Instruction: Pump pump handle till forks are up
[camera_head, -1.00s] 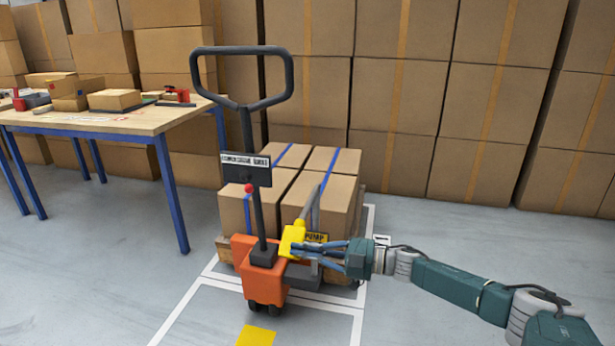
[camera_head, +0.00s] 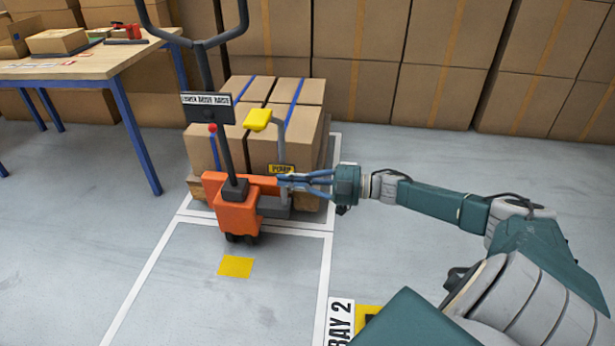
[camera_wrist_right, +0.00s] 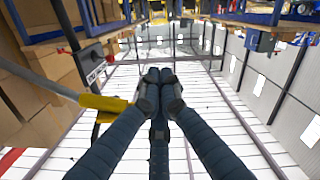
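The orange pallet jack (camera_head: 236,214) stands upright with its dark tiller. Its pump handle, a grey lever with a yellow grip (camera_head: 257,119), is raised above the yellow PUMP sign (camera_head: 282,169). My right gripper (camera_head: 284,181) is shut and empty, below the yellow grip and in front of the lever's lower part, apart from the grip. In the right wrist view, the finger tips (camera_wrist_right: 160,77) are together, and the yellow grip (camera_wrist_right: 104,103) is left of them. The forks are hidden under the pallet load (camera_head: 265,150), so their height cannot be told. My left gripper is out of view.
A table (camera_head: 95,62) with blue legs stands at the left. Stacked boxes (camera_head: 365,65) line the back. White floor lines and a yellow floor patch (camera_head: 236,267) lie in front of the jack. The floor at the right behind my arm is open.

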